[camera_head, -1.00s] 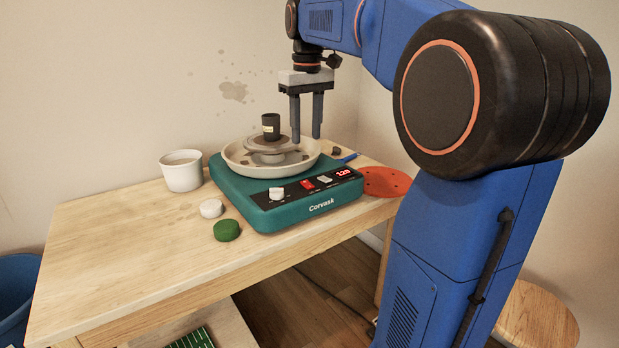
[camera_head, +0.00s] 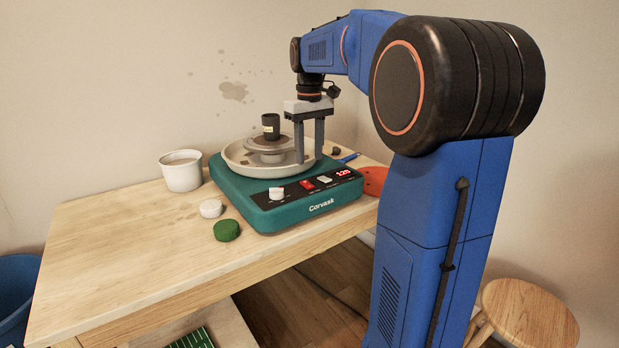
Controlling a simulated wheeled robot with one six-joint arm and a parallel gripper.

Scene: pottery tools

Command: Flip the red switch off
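The red switch (camera_head: 307,184) sits on the black front panel of a teal pottery wheel (camera_head: 262,213). It lies between a white knob (camera_head: 276,193) and a white switch (camera_head: 324,179), left of a lit red display (camera_head: 343,172). Which way the red switch is tipped is too small to tell. My gripper (camera_head: 309,160) points down above the right part of the wheel, its two fingers apart with nothing between them. The fingertips appear just behind and above the panel; I cannot tell whether they touch anything.
A dark cup (camera_head: 270,128) stands on the wheel head inside the pale splash pan (camera_head: 238,160). A white bucket (camera_head: 181,172), a white disc (camera_head: 211,208) and a green lump (camera_head: 227,230) are to the left. The table's left side (camera_head: 110,240) is clear.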

